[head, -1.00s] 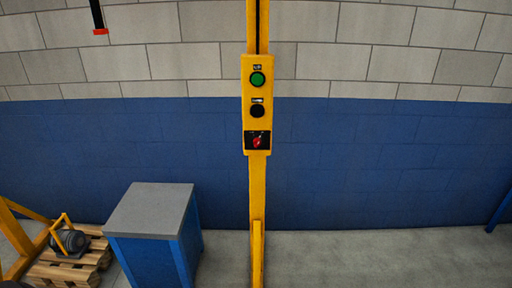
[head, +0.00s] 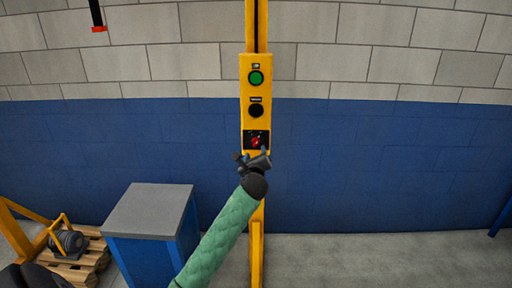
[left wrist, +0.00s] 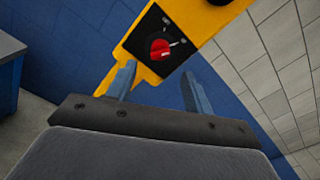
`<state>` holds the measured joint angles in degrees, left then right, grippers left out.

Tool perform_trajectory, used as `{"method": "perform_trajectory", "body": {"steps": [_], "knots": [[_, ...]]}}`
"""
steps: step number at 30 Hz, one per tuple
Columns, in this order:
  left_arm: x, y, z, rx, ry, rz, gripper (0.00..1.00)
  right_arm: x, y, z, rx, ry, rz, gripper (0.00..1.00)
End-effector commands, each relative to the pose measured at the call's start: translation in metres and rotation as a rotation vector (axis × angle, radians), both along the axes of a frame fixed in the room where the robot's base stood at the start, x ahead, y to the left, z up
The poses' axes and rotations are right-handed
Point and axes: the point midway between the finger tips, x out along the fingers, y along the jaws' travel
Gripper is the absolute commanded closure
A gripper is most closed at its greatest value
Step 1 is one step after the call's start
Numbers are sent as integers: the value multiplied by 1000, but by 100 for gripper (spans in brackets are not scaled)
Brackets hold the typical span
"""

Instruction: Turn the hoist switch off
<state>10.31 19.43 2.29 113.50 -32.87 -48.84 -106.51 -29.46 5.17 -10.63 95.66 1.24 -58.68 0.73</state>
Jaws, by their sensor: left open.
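The hoist switch is a red rotary knob (head: 256,142) on a black plate at the bottom of a yellow control panel (head: 247,92). Above it on the panel are a black button (head: 256,110) and a green button (head: 256,78). My left gripper (head: 253,153) is just below the knob in the head view, its fingers pointing up toward it. In the left wrist view the red knob (left wrist: 160,49) lies ahead, between and beyond the two open fingers (left wrist: 157,88). The fingers appear apart from the knob. My right gripper is not in view.
The panel is on a yellow post (head: 257,235) before a blue and grey block wall. A blue cabinet with a grey top (head: 148,211) stands left of the post. A wooden pallet (head: 82,270) with a dark motor-like load (head: 68,242) is at the lower left. The floor at right is clear.

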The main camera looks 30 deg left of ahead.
Motion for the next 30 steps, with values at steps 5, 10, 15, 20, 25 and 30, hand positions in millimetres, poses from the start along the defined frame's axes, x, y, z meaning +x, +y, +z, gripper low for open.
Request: {"method": "perform_trajectory", "body": {"steps": [5,10,15,20,25,30], "knots": [[17,11,4,1,0,1,48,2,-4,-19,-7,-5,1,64],[39,24,4,0,0,1,48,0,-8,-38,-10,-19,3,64],[55,34,2,-1,-1,0,48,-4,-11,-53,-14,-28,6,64],[63,38,0,-2,1,0,48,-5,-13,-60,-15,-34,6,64],[64,39,-1,-1,0,0,48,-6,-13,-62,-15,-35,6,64],[63,39,-1,-1,0,0,60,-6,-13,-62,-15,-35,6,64]]}}
